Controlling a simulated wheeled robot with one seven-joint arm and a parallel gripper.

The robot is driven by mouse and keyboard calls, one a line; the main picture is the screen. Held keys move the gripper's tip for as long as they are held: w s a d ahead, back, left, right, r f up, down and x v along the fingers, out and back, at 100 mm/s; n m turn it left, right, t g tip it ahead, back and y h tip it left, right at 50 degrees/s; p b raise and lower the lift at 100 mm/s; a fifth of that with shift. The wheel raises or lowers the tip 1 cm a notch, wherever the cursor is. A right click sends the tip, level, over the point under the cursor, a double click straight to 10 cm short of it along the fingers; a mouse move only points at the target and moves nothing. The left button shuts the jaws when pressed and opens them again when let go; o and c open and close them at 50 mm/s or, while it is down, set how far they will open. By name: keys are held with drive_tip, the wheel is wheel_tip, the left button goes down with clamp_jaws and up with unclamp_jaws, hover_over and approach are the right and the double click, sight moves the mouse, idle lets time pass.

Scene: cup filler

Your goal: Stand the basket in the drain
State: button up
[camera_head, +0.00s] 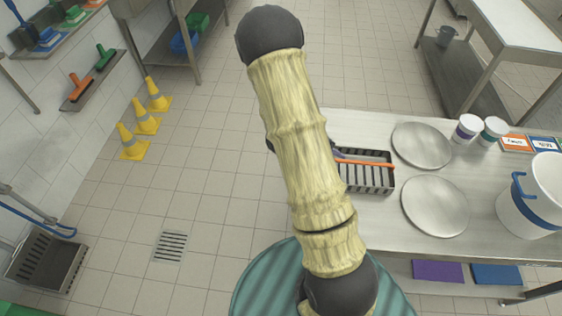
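A dark slotted tray (379,188), which looks like the basket, lies on the steel table right of my arm. An orange-handled tool (366,163) lies across it, and its left part is hidden behind my arm. A square slotted drain grate (171,246) is set flush in the tiled floor at lower left. A grey metal basin with a slotted back (40,258) stands at the far lower left; I cannot tell if it is the drain meant. My gripper does not show; my arm covers the middle of the view.
The steel table (400,238) also holds two round metal lids (422,145) (434,206), two small tubs (467,129) (492,132) and a white bucket (533,195). Several yellow cones (146,122) stand by the left wall. The floor between the cones and the table is clear.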

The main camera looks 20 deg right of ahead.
drive_tip(key=s+a+r+n+t+y, duration=0.2)
drive_tip(key=a+r+n+y, duration=0.3)
drive_tip(key=a+n, duration=0.5)
drive_tip(key=s+a+r+n+t+y, duration=0.2)
drive_tip(key=a+r+n, duration=0.7)
drive_tip(key=n, duration=1.4)
drive_tip(key=y, duration=0.2)
drive_tip(key=shift+s+a+r+n+t+y, duration=0.2)
drive_tip(key=shift+s+a+n+t+y, duration=0.1)
drive_tip(key=shift+a+y, duration=0.1)
drive_tip(key=shift+w, duration=0.15)
drive_tip(key=shift+c, duration=0.6)
